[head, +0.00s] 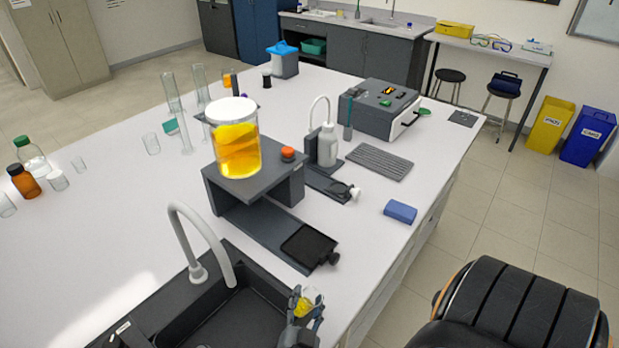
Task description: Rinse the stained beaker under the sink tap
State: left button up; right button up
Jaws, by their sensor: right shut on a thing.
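The sink (262,322) is a dark basin at the bottom of the head view, set into the white bench. Its pale curved tap (206,228) rises at the basin's back left, and its spout points down over the basin. My right gripper (305,308) is at the right rim of the sink, to the right of the spout. It is shut on a small yellow-stained glass thing, apparently the stained beaker (309,298). The fingers hide part of it, so its tilt is hard to tell. No water stream shows at the tap. My left gripper is not in view.
A dark rig (255,190) bearing a jar of orange liquid (235,155) stands behind the sink. A wash bottle (327,148), a blue sponge-like block (400,211) and a grey instrument (380,108) are further right. Several glasses and bottles stand at left.

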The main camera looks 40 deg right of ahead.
jog(key=shift+w+a+f+b, duration=0.15)
jog(key=shift+w+a+b, duration=0.25)
jog(key=shift+a+b, duration=0.15)
jog(key=shift+w+a+f+b, duration=0.15)
jog(key=shift+w+a+b, duration=0.35)
jog(key=shift+a, duration=0.15)
pick_arm(q)
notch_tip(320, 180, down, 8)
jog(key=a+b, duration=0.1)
jog(key=b, duration=0.5)
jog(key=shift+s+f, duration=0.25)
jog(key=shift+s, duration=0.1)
pick_arm(e)
jog(key=w+a+f, duration=0.2)
jog(key=w+a, duration=0.5)
jog(key=a, duration=0.1)
jog(key=shift+w, duration=0.3)
